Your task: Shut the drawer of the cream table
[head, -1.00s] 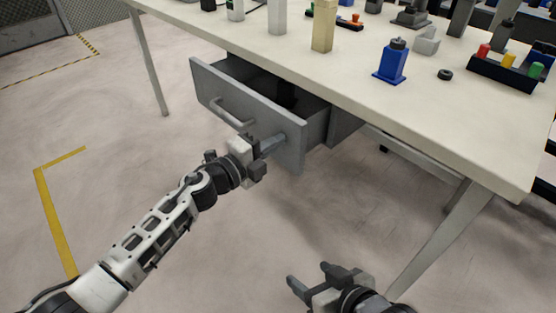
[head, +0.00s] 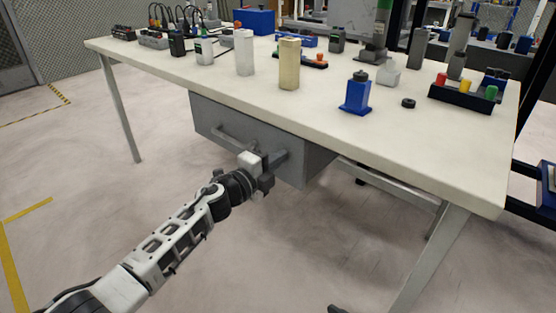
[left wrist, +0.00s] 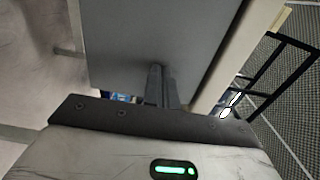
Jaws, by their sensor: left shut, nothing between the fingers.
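The cream table (head: 420,160) stands across the head view with a grey drawer (head: 225,118) under its front edge. The drawer front sits close beneath the tabletop and no opening into it shows; a small remaining gap cannot be ruled out. Its bar handle (head: 230,138) is on the front. My left gripper (head: 283,156) is shut and empty, its fingertips at the drawer front to the right of the handle. In the left wrist view the closed fingers (left wrist: 157,84) meet the grey drawer front (left wrist: 130,40), seemingly touching it. Only a dark tip of my right gripper (head: 336,309) shows at the bottom edge.
On the tabletop stand a blue bottle (head: 357,93), a beige block (head: 289,64), a white block (head: 244,52) and a black tray (head: 465,97) with coloured pieces. A table leg (head: 430,260) stands at the right. The floor in front is clear.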

